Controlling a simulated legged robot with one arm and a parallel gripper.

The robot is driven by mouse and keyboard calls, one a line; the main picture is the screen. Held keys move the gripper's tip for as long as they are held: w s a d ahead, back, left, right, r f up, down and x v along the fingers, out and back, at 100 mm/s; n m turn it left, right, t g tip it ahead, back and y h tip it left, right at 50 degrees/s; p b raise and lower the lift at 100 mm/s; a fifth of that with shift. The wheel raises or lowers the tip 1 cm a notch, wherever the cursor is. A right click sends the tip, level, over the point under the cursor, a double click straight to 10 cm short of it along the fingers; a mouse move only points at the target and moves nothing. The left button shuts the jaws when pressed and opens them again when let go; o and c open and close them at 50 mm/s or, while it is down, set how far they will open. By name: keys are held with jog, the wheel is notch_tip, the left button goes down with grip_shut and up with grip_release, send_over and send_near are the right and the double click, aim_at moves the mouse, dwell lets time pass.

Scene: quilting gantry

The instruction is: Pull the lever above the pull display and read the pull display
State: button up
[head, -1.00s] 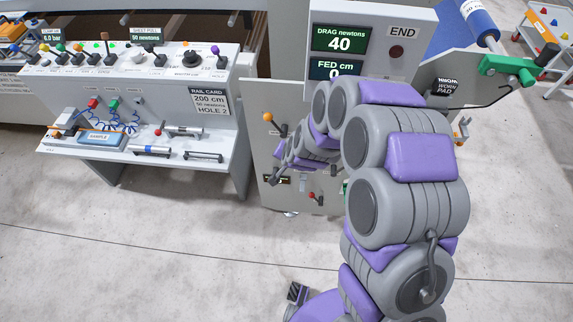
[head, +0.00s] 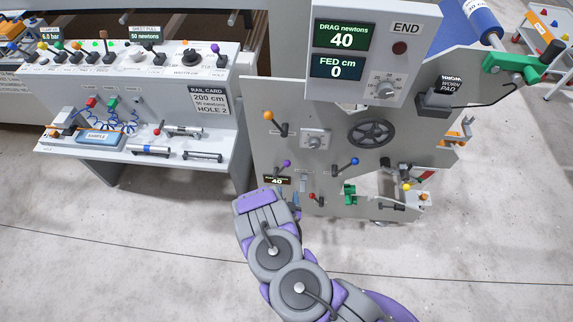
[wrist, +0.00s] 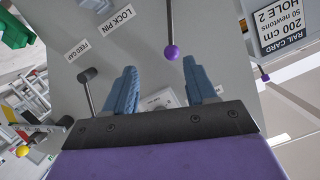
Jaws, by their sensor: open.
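On the grey machine panel, a purple-knobbed lever (head: 285,163) stands above a small black display (head: 277,181) that reads 40; its heading is too small to read surely. Another display on the left console (head: 145,33) reads sheet pull, 50 newtons. My gripper (wrist: 160,65) is open and empty, its two blue fingers apart. In the wrist view the purple knob (wrist: 171,52) shows in the gap between the fingertips; I cannot tell its depth. In the head view my arm's end is just below the small display, and its fingers are mostly hidden.
An orange-knobbed lever (head: 269,116), a blue-knobbed lever (head: 353,162), a red-knobbed lever (head: 312,197) and a black handwheel (head: 372,132) crowd the panel. The upper display box (head: 375,52) reads drag 40, fed 0. Left stands a bench (head: 220,148). The floor in front is clear.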

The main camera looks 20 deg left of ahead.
aim_at(287, 164)
jog(key=w+a+n+y+b, duration=0.1)
jog(key=w, duration=0.3)
jog(key=w+a+t+y+b, duration=0.1)
jog(key=w+a, duration=0.1)
jog(key=w, duration=0.3)
jog(key=w+a+n+b, duration=0.1)
jog(key=w+a+b, duration=0.1)
jog(key=w, duration=0.2)
jog(key=shift+w+n+t+y, duration=0.3)
jog(key=shift+t+y, duration=0.1)
dwell(0.4)
grip_shut()
dwell(0.5)
